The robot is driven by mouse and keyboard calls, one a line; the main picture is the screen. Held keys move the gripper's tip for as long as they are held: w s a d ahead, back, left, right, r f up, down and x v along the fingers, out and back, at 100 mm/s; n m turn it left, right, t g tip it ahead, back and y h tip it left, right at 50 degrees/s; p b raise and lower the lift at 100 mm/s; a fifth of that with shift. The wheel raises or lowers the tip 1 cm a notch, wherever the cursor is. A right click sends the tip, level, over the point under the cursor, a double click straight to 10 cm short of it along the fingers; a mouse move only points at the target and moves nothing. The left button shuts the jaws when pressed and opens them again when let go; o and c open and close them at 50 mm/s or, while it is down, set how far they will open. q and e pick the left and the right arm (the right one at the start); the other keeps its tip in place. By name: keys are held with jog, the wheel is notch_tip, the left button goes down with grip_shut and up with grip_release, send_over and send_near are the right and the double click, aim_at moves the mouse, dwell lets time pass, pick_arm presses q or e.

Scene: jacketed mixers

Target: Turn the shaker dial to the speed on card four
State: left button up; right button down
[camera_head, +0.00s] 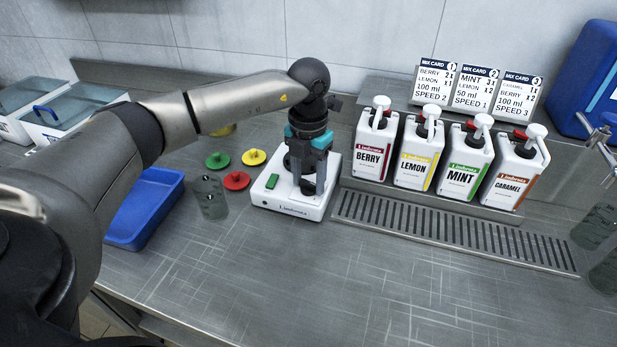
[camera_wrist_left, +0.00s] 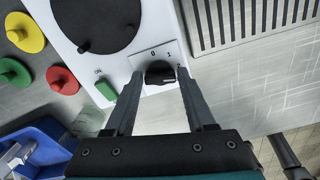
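The white shaker (camera_head: 285,206) stands on the steel counter with a green switch (camera_head: 272,181) on it. My left gripper (camera_wrist_left: 160,84) points down over the shaker, open, with one fingertip on each side of the dial; contact is unclear. The cards in view are numbered 1 (camera_head: 434,84), 2 (camera_head: 475,88) and 3 (camera_head: 518,95), reading speed 2, 1 and 3. My right gripper is not in view.
Berry (camera_head: 374,147), lemon (camera_head: 418,152), mint (camera_head: 464,165) and caramel (camera_head: 511,175) pump bottles stand right of the shaker behind a drain grate (camera_head: 450,228). Coloured lids (camera_head: 236,181), a clear cup (camera_head: 209,196) and a blue tray (camera_head: 148,212) lie left. The front counter is clear.

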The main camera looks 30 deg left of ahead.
pick_arm(q)
grip_shut()
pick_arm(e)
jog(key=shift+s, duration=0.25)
pick_arm(q)
jog(key=shift+m, duration=0.3)
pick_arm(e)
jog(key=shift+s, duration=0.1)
pick_arm(q)
jog(key=m, duration=0.3)
jog(key=shift+m, duration=0.4)
jog(key=shift+m+p, duration=0.35)
jog(key=shift+m, duration=0.45)
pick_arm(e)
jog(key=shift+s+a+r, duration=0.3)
pick_arm(q)
jog(key=shift+m, duration=0.3)
jog(key=shift+o, duration=2)
grip_release()
